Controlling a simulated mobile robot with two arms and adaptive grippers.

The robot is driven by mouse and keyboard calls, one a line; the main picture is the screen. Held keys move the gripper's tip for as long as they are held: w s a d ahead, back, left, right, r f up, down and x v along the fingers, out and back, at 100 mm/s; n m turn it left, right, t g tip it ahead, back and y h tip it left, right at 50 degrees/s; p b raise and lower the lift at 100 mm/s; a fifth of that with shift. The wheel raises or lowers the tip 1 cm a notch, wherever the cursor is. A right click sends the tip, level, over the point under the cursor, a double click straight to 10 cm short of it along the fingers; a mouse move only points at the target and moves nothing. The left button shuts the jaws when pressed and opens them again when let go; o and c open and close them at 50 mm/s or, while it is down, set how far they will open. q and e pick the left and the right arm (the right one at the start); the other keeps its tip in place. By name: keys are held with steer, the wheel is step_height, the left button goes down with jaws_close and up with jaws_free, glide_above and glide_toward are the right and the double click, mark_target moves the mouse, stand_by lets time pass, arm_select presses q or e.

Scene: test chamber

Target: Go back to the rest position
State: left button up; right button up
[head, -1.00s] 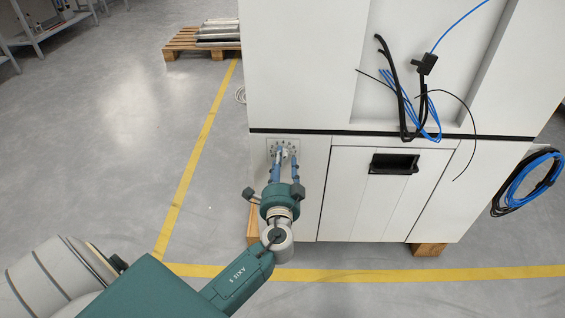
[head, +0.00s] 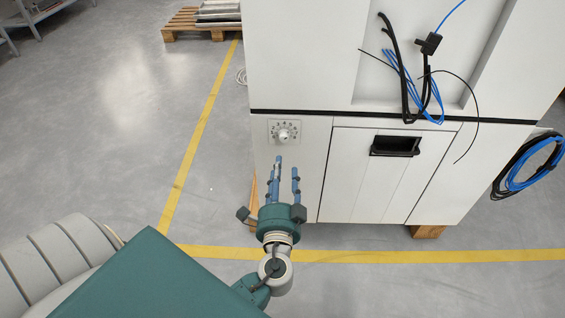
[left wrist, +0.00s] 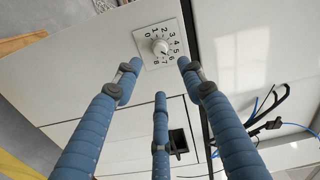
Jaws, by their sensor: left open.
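My left gripper (head: 286,165) has blue fingers and a green wrist. It is open and empty, in front of the white cabinet and below the dial knob (head: 284,132) in the head view. The knob is light, on a square plate with numbers around it. In the left wrist view the knob (left wrist: 160,48) lies beyond the spread fingers (left wrist: 160,85), with clear space between. Its small pointer is hard to read, seemingly near the 7. My right gripper is not in view.
The white cabinet (head: 300,70) has a dark recessed handle (head: 395,146) and hanging black and blue cables (head: 410,90). A pallet (head: 200,35) stands at the back. The grey floor at left is clear, with yellow tape (head: 200,140).

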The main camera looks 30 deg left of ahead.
arm_select(q)
steer(key=shift+s+d, duration=0.1)
steer(key=shift+s, duration=0.05)
stand_by(0.4)
steer(key=s+a+f+n+g+h, duration=0.2)
steer(key=s+f+n+g, duration=0.45)
steer(key=f, duration=0.65)
steer(key=s+d+f+g+h, duration=0.3)
steer(key=s+d+f+h, duration=0.1)
steer(key=s+d, duration=0.3)
steer(key=s+d+f+g+h, duration=0.35)
steer(key=s+d, duration=0.25)
steer(key=s, duration=0.2)
steer(key=s+a+r+p, duration=0.1)
steer(key=s+p, duration=0.9)
steer(key=p, duration=0.8)
steer(key=s+a+r+g+p, duration=0.1)
steer(key=s+a+p, duration=0.1)
steer(key=s+p, duration=0.8)
steer(key=p, duration=0.9)
steer(key=shift+a+r, duration=0.25)
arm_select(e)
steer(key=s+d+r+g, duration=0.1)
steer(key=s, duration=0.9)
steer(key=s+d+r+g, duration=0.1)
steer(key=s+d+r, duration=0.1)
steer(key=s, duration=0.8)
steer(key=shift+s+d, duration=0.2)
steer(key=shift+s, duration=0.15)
